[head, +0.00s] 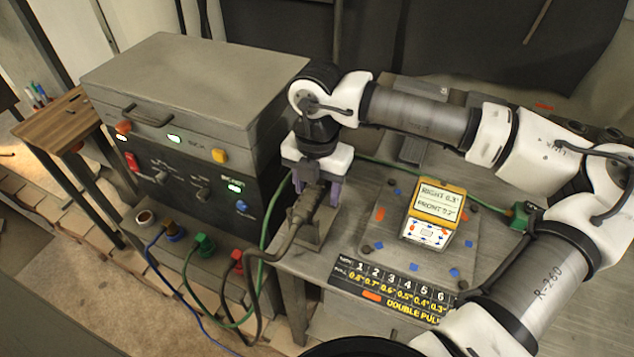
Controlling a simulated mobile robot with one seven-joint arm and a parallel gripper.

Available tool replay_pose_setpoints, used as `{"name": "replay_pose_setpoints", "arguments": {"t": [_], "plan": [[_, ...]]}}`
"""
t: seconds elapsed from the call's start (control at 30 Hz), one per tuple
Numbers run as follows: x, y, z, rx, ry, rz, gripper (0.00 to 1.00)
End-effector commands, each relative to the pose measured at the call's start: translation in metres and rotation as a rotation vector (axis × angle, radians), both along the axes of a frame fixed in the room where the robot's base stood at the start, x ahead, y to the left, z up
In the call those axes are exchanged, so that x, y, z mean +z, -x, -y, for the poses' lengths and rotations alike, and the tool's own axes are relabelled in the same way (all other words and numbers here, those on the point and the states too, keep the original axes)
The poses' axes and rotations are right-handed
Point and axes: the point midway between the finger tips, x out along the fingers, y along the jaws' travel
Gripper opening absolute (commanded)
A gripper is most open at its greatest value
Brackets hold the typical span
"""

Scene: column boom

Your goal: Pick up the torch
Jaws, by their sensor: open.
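The torch (304,212) is a dark grey-brown handle, tilted, resting at a small grey stand (308,236) at the left edge of the metal table. Its thick dark cable curves down to the left. My gripper (316,190) points down over the torch's upper end. Its purple fingers are open, one to each side of the torch as seen from here. Whether they touch it I cannot tell. The gripper body hides the torch's top end.
A large grey welding machine (190,85) stands close on the left, with cables at its front. A yellow and white block (434,214) sits on a plate scattered with coloured bits. A number chart (390,288) lies at the table's front edge. A green cable runs behind the gripper.

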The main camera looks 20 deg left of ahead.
Motion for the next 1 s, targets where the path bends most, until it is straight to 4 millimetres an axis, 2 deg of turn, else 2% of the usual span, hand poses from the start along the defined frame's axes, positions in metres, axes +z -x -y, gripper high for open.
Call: {"name": "replay_pose_setpoints", "arguments": {"t": [0.13,0.37,0.73,1.0], "plan": [[-0.0119,0.0006,-0.0003,0.001,-0.001,-0.001,0.55],[-0.0136,0.0003,-0.0002,0.001,-0.001,0.0,0.53],[-0.0127,0.0001,-0.0003,0.001,-0.001,0.001,0.06],[-0.0113,-0.0002,-0.0002,0.0,-0.001,0.002,0.06]]}}
